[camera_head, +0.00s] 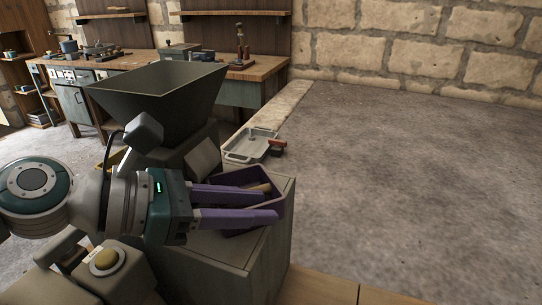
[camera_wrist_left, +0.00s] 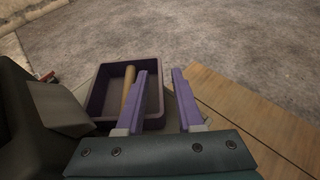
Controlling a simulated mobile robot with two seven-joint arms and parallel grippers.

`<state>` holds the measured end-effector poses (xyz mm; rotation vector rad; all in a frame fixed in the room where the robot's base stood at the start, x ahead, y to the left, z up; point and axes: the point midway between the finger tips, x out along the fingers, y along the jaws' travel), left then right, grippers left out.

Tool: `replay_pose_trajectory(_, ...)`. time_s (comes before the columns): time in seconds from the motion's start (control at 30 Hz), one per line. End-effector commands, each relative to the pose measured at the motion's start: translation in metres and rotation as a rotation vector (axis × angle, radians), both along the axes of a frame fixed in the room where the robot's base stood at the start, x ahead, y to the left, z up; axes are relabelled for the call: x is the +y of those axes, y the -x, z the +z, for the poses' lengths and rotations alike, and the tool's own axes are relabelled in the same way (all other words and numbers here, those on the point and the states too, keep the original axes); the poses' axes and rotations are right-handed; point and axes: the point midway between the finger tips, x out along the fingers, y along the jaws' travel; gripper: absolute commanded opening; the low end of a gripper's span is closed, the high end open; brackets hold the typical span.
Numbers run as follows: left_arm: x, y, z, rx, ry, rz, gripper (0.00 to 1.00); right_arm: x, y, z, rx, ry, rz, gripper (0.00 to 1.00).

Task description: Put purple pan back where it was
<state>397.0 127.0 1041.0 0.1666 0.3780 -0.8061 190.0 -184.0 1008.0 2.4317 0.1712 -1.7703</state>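The purple pan (camera_head: 285,190) is a box-shaped tray on top of a grey cabinet. It also shows in the left wrist view (camera_wrist_left: 104,90). A wooden-handled tool (camera_wrist_left: 129,87) lies in it. My left gripper (camera_head: 271,207) has two purple fingers, spread apart at the pan's near side. In the left wrist view, the gripper (camera_wrist_left: 160,76) has one finger over the pan's inside and the other outside, with the pan's right wall between them. Gaps show beside the wall, so it does not look clamped. My right gripper is not in view.
The grey cabinet (camera_head: 262,262) stands beside a wooden surface (camera_head: 325,290). A dark hopper (camera_head: 160,95) rises behind my left arm. A grey metal tray (camera_head: 240,155) and a small red-and-dark item (camera_head: 277,149) lie beyond the pan. A workbench (camera_head: 262,68) stands at the back; open floor lies right.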

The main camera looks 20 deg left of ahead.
Motion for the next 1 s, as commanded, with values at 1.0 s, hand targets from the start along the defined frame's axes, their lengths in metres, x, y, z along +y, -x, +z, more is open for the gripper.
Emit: replay_pose_trajectory(1.0, -0.009, 0.166, -0.028, -0.690, -0.957, -0.965, 0.36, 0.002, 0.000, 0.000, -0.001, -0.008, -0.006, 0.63)
